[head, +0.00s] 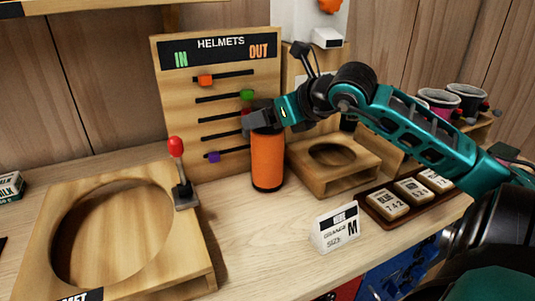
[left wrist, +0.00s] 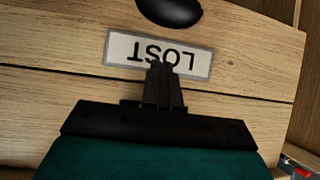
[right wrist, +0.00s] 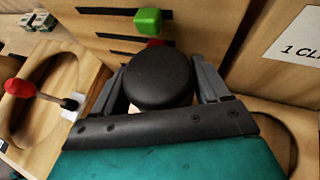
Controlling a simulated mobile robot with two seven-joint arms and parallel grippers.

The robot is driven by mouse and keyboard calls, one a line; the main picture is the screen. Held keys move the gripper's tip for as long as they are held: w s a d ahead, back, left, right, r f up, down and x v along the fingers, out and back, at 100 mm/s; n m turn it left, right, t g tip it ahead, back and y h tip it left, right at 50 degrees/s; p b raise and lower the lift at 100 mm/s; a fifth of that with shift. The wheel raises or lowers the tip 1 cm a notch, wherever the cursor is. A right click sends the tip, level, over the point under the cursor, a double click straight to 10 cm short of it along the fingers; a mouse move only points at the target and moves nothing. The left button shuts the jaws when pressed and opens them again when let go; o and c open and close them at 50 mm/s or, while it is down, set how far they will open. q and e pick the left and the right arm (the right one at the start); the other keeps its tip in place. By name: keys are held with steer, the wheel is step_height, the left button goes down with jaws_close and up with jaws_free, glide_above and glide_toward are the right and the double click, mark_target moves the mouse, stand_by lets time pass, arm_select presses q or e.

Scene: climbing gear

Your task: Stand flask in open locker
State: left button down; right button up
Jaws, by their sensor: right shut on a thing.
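The orange flask (head: 267,160) with a dark cap is upright in front of the helmets board. My right gripper (head: 262,118) is shut around its top. The right wrist view shows the round black cap (right wrist: 158,78) between the two fingers. I cannot tell whether the flask's base touches the counter. My left gripper (left wrist: 163,85) is shut and empty in the left wrist view, in front of a wooden face with a LOST label (left wrist: 158,53). The left gripper is outside the head view. I cannot make out an open locker.
A wooden ring stand (head: 195,250) with a red-knobbed lever (head: 177,148) is at left. A smaller holed block (head: 350,175) is right of the flask. A size card (head: 336,228), a tray of tags (head: 375,208) and cups (head: 467,97) are further right. Bare counter lies in front of the flask.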

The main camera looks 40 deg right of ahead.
jaws_close()
stand_by(0.4)
steer(key=shift+r, duration=0.1)
